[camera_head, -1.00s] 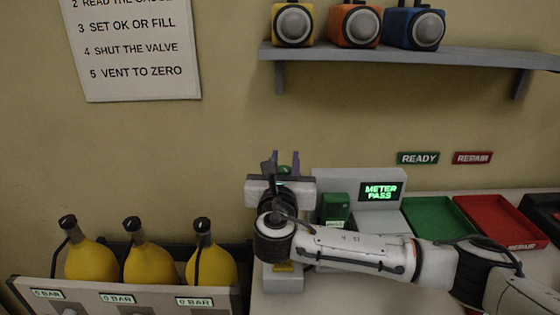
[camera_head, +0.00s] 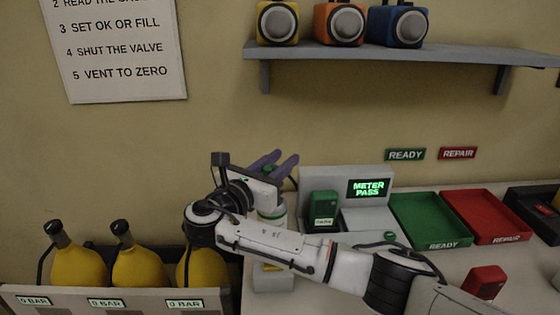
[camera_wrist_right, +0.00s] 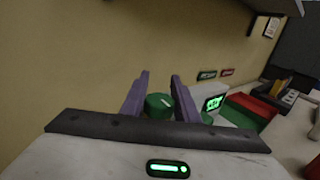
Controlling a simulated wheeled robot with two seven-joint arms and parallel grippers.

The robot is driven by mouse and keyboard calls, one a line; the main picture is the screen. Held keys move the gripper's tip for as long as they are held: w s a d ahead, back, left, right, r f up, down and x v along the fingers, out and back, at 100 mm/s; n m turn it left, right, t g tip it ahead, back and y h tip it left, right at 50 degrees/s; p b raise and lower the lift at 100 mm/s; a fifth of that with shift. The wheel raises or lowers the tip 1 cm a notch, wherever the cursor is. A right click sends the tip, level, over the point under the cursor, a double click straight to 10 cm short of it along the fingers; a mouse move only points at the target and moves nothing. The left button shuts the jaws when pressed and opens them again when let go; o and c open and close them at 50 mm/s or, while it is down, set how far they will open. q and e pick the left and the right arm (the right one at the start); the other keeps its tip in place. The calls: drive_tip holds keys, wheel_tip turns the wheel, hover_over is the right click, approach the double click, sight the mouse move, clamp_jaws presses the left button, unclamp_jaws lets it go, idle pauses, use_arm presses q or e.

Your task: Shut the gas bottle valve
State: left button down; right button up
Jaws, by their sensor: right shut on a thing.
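A gas bottle (camera_head: 272,214), pale with a green band, stands upright on a small grey stand (camera_head: 272,279), partly hidden by my right arm. Its green round valve knob (camera_wrist_right: 159,105) has a white mark on top and sits between my right gripper's fingers in the right wrist view. My right gripper (camera_head: 277,163) is shut on the knob, with its purple fingers above the bottle; it also shows in the right wrist view (camera_wrist_right: 158,88). My left gripper is not in view.
A meter (camera_head: 369,188) reading "METER PASS" stands behind a green unit (camera_head: 323,208). Green (camera_head: 397,202) and red (camera_head: 452,199) trays lie to the right. A red block (camera_head: 484,282) is in front. Yellow bottles (camera_head: 139,268) stand at left; a shelf (camera_head: 400,51) hangs above.

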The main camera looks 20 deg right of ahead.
sight(267, 172)
drive_tip(key=shift+d+r, duration=0.1)
drive_tip(key=shift+r, duration=0.1)
drive_tip(key=o, duration=1.1)
drive_tip(key=shift+c, duration=0.2)
drive_tip(key=shift+f, duration=0.1)
drive_tip(key=shift+s+a+f, duration=0.1)
drive_tip(key=shift+s+a, duration=0.1)
drive_tip(key=shift+a, duration=0.2)
drive_tip(key=b+v, duration=0.1)
drive_tip(key=v, duration=0.8)
drive_tip(key=shift+s+a, duration=0.15)
drive_tip(key=shift+s, duration=0.05)
